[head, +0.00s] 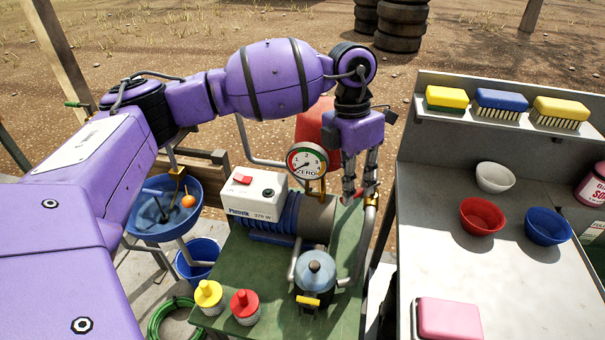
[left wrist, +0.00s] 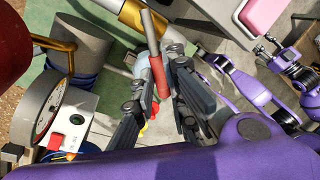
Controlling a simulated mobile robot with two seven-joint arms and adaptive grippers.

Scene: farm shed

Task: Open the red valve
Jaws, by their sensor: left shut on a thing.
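The red valve handle (left wrist: 158,77), a red sleeve on a grey lever, shows between the fingers of my left gripper (left wrist: 160,98) in the left wrist view. The lever runs up to a brass-coloured fitting (left wrist: 134,14) on a pipe. In the head view my left gripper (head: 361,190) points down by the pipe at the right edge of the green pump table (head: 240,262). It is shut on the handle, and its fingers mostly hide the handle there. In the left wrist view my right arm shows at the right, its gripper (left wrist: 264,47) small and its jaws unclear.
A pressure gauge (head: 307,161) and a pump (head: 300,215) stand just left of my left gripper. A blue-topped filter (head: 315,272), a yellow cap (head: 209,293) and a red cap (head: 245,304) are in front. A grey bench (head: 450,265) with bowls and brushes stands at right.

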